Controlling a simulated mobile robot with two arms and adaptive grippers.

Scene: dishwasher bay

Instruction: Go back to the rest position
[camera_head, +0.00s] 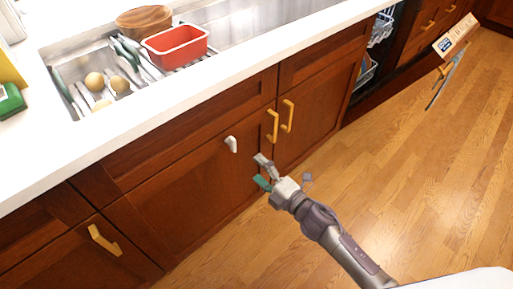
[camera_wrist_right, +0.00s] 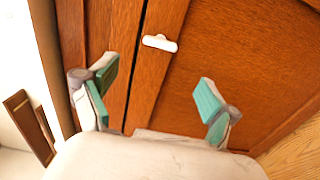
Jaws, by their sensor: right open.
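My right gripper (camera_head: 268,172) is in front of the brown lower cabinets, above the wooden floor. It is open, and nothing is between its fingers. In the right wrist view, the two teal-padded fingers of the gripper (camera_wrist_right: 158,97) are spread apart, facing the wooden cabinet front. A small white handle (camera_head: 231,144) is on the cabinet front, just left of and above the gripper in the head view. The handle also shows beyond the fingers in the wrist view (camera_wrist_right: 160,43). My left gripper is in neither view.
A white counter (camera_head: 150,112) runs above the cabinets. Its sink holds a red container (camera_head: 176,48), a wooden bowl (camera_head: 144,20) and round yellowish items. Yellow handles (camera_head: 287,115) stick out from the cabinet fronts. Dishwasher racks (camera_head: 365,72) show at upper right.

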